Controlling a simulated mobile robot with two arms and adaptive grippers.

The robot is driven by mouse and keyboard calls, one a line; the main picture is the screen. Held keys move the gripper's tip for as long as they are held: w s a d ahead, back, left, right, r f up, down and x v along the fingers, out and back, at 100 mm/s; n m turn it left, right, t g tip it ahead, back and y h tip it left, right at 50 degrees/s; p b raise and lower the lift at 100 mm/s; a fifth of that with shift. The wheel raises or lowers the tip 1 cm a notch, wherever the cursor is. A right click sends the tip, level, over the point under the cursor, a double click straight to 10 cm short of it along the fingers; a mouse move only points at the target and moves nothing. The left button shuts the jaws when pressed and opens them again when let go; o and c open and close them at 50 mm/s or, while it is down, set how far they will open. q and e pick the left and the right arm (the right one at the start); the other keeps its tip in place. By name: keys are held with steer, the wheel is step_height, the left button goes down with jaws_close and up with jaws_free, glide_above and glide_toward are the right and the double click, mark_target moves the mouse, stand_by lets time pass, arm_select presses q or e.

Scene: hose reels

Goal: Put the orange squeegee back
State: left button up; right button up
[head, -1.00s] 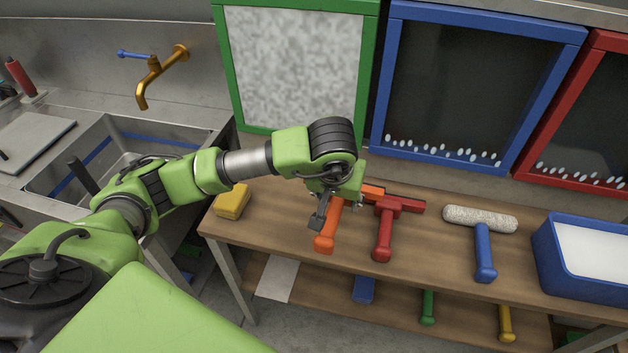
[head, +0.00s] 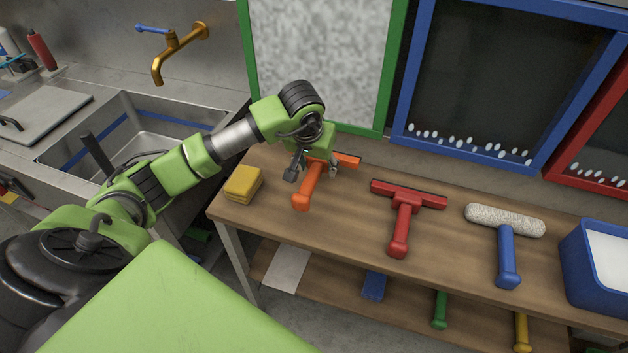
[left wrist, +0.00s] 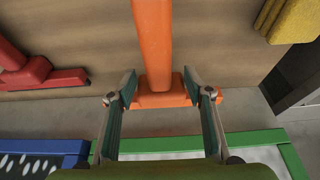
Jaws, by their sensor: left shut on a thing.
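The orange squeegee (head: 306,190) is in my left gripper (head: 312,172), over the back left part of the wooden table (head: 345,235). Its handle points toward the front in the head view. In the left wrist view, the gripper's fingers (left wrist: 159,82) are on both sides of the orange block where the squeegee's handle (left wrist: 153,40) meets its head. Part of the head is hidden behind the fingers. I cannot tell how far the squeegee is above the table. My right gripper is not in view.
A yellow sponge (head: 243,184) lies to the left. A red squeegee (head: 401,220), a roller with a blue handle (head: 507,255) and a blue tub (head: 592,275) are to the right. Framed panels (head: 398,75) stand behind. A sink (head: 140,145) is at left.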

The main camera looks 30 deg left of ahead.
mark_target(314, 176)
arm_select(q)
steer(key=shift+a+f, duration=0.2)
steer(key=f+b, duration=0.2)
steer(key=f, duration=0.1)
steer(key=shift+a+f, duration=0.2)
steer(key=shift+f, duration=0.05)
steer(key=shift+w+f, duration=0.1)
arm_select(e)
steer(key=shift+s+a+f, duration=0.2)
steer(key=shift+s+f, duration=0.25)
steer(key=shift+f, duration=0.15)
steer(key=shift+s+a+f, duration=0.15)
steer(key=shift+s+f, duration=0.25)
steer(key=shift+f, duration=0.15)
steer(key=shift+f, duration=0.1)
arm_select(q)
steer(key=o, duration=1)
steer(key=shift+f, duration=0.1)
steer(key=o, duration=0.4)
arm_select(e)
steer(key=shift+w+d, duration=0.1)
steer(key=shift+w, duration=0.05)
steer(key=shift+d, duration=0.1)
